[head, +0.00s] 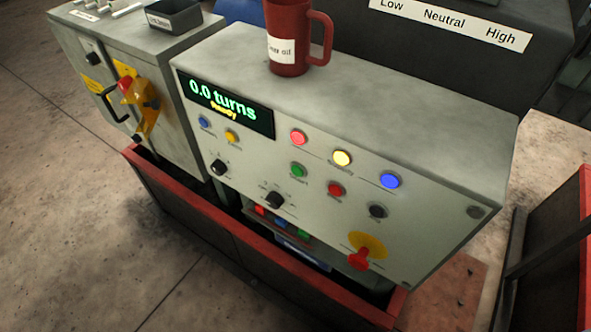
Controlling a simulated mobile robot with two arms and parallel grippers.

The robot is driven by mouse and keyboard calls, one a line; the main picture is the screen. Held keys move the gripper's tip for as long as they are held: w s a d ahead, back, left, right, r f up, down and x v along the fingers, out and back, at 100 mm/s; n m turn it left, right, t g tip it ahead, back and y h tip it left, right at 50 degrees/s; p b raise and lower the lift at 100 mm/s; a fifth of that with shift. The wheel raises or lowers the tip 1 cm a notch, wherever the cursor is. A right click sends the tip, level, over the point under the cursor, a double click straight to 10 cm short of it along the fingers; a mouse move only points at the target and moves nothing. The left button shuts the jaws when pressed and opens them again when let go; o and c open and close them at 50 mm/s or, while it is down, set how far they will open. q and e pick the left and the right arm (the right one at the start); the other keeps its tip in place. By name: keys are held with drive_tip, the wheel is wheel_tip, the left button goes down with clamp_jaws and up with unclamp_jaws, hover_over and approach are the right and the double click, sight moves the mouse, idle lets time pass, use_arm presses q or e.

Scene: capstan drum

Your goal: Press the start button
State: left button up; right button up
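The control panel (320,217) is a grey box with a sloped front, in the middle of the head view. A green button (298,170) sits near the panel's centre, with a red button (335,190) to its right and a black button (377,212) further right. The small labels under them are too blurred to read surely, so I cannot confirm which is marked start. The display (228,104) reads "0.0 turns" with "Ready" below. Neither gripper shows in this view, and nothing covers the buttons.
A red mug (288,40) stands on the panel's top near the back edge. A red knob on a yellow disc (360,258) is at lower right. Above the green button are lit red, yellow and blue lamps (391,181). A grey cabinet with a yellow-red switch (140,100) stands left.

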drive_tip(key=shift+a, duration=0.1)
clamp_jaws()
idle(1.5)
